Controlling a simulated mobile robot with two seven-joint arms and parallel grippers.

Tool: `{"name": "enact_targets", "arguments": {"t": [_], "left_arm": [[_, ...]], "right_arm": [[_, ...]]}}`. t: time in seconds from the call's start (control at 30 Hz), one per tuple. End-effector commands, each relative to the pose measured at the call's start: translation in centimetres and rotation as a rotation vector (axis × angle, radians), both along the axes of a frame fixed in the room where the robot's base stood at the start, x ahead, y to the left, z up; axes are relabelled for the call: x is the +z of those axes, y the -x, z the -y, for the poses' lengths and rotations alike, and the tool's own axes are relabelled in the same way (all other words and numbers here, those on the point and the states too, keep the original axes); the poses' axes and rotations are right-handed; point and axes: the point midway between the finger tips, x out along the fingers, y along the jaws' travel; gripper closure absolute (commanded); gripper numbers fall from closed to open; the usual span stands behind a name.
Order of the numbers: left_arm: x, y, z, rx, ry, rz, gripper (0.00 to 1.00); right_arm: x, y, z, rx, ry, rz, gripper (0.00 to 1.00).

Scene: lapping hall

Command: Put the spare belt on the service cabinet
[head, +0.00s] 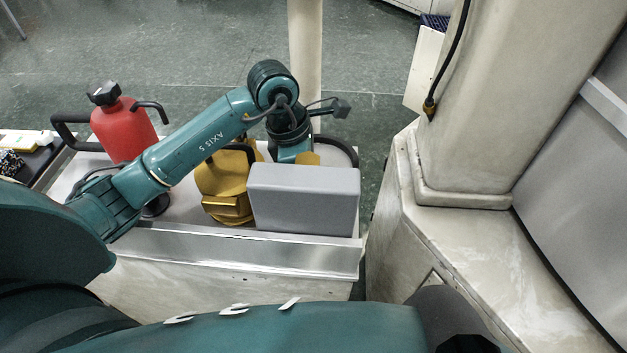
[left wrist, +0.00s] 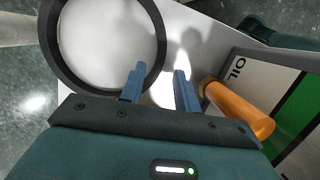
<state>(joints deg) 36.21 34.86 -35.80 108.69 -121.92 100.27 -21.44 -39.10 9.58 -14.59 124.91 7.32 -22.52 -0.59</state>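The spare belt is a black ring (left wrist: 75,88) lying on a white surface in the left wrist view; part of a black arc (head: 345,150) shows behind the grey box in the head view. My left gripper (left wrist: 158,78) is open and empty, its blue fingers pointing down on either side of the ring's right band in the picture. I cannot tell whether they touch it. In the head view the left gripper (head: 292,152) is mostly hidden behind the grey box. My right gripper is out of view. No cabinet is clearly identifiable as the service cabinet.
The grey box (head: 303,200) stands in front of the belt; its other side reads OIL (left wrist: 243,75). A yellow container (head: 225,185) and a red can (head: 122,130) share the worktop (head: 185,208). A beige machine base with a column (head: 470,110) stands at right.

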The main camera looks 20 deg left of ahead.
Motion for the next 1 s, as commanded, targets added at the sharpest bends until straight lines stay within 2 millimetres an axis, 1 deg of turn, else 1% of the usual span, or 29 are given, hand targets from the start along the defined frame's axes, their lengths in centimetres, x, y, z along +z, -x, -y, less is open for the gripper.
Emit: {"name": "enact_targets", "arguments": {"t": [0.03,0.2,0.3,0.4,0.6,1.0], "left_arm": [[1.3,-0.1,-0.3,0.001,0.000,0.008,0.68],[4.9,0.4,-1.3,0.001,-0.001,0.006,0.68],[6.6,0.6,-1.7,0.001,-0.001,0.005,0.68],[7.9,0.7,-2.0,0.001,-0.001,0.004,0.68],[8.9,0.9,-2.2,0.001,0.001,0.000,0.68],[8.9,0.9,-2.2,0.001,0.001,0.000,0.68]], "right_arm": [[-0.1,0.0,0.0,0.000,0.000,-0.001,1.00],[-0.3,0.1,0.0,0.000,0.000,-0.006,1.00],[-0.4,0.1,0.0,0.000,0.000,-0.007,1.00],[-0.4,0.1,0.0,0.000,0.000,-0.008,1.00],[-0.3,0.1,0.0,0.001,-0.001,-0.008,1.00],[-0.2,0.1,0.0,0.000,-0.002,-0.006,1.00]]}}
